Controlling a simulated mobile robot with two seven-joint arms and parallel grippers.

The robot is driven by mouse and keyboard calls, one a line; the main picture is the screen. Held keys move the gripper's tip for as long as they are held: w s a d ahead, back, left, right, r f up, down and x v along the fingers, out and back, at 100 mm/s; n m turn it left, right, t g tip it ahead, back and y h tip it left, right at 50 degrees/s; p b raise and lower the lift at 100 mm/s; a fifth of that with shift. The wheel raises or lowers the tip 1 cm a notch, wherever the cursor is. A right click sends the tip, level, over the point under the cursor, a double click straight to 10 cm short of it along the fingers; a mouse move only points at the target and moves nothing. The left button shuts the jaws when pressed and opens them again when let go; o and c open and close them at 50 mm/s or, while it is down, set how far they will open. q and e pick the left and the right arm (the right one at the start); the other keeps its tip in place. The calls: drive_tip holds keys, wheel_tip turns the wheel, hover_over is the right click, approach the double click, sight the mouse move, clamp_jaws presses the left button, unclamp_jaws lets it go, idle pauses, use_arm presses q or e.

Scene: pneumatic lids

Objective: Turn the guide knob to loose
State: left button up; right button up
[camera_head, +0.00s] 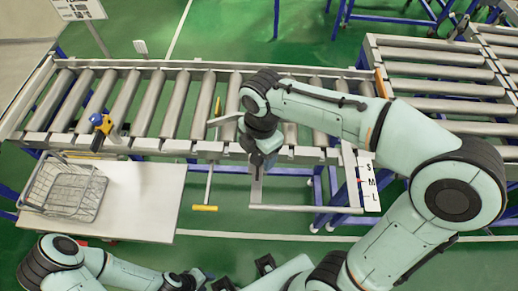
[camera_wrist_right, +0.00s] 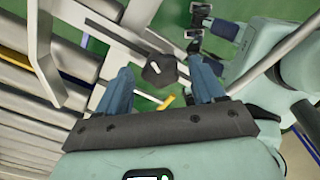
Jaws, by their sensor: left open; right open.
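The guide knob (camera_wrist_right: 160,70) is a dark, angular knob with a short white mark on top, seen in the right wrist view. It lies between and slightly beyond the fingertips of my right gripper (camera_wrist_right: 162,82). The two blue fingers are apart, with visible gaps to the knob; I cannot tell their height above it. In the head view my right gripper (camera_head: 262,158) points down at the conveyor's front edge and hides the knob. My left gripper (camera_head: 198,277) is low at the bottom edge, away from the conveyor, and only partly visible.
The roller conveyor (camera_head: 150,100) runs across the back. A metal guide bar (camera_head: 305,208) and a plate marked S, M, L (camera_head: 370,182) lie right of my right gripper. A yellow-ended handle (camera_head: 205,208) is to its left. A wire basket (camera_head: 65,190) stands on a white table (camera_head: 150,205).

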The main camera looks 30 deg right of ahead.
drive_tip(key=shift+r, duration=0.1)
use_arm(q)
drive_tip(key=w+r+p, duration=0.2)
drive_tip(key=r, duration=0.1)
use_arm(e)
wheel_tip(320, 180, up, 13)
drive_tip(key=shift+d, duration=0.2)
use_arm(q)
drive_tip(key=shift+s, duration=0.15)
use_arm(e)
drive_tip(key=shift+s, duration=0.15)
